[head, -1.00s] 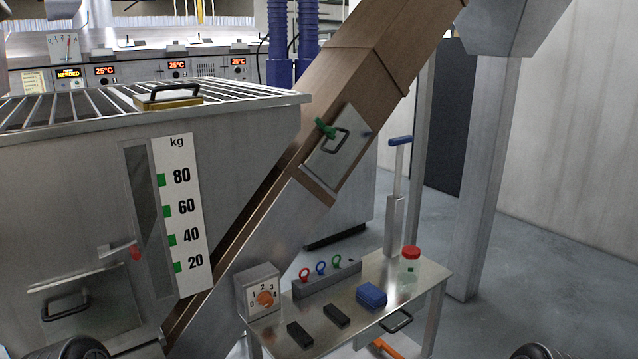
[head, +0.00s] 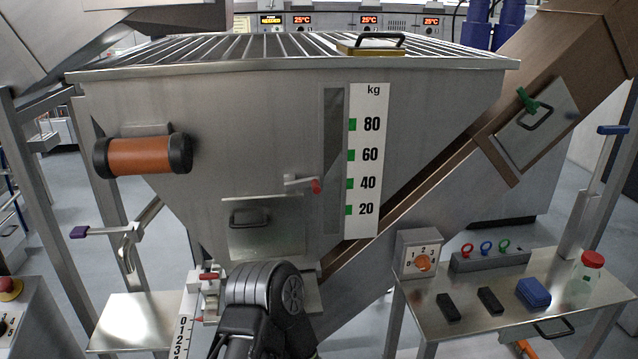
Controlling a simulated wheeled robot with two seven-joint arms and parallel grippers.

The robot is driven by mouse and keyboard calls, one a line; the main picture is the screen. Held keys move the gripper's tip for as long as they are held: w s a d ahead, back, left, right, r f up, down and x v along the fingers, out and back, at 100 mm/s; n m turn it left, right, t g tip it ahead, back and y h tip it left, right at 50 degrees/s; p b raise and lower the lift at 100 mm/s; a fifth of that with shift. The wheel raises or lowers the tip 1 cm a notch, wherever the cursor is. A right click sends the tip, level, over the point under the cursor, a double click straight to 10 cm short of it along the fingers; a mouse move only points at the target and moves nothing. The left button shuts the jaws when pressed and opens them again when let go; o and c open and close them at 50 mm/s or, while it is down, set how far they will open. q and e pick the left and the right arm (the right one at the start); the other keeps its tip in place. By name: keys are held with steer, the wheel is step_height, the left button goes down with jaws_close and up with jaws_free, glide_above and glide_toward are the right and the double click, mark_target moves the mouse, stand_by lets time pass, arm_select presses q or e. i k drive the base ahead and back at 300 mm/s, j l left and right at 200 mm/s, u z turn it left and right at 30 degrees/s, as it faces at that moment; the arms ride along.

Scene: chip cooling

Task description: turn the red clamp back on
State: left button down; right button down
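A clamp with a red tip (head: 316,186) sits on the front of the metal hopper, above the upper right part of a small hatch (head: 280,230). Its grey arm points right, nearly level, with the red tip at the right end. The hatch has a dark handle (head: 249,216) and looks closed. I cannot tell whether the clamp presses on it. A black and grey joint of my own arm rises at the bottom middle, below the hatch. Neither gripper shows.
A steel table (head: 590,300) at right holds a dial box (head: 420,255), colored rings, dark blocks, a blue block and a red-capped jar (head: 588,278). An orange roller (head: 143,156) juts from the hopper. A small metal shelf (head: 130,322) stands lower left.

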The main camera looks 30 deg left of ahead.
mark_target(313, 181)
steer(key=i+u, duration=0.1)
steer(key=u, duration=0.3)
steer(key=i+l+u, duration=0.1)
steer(key=u, duration=0.25)
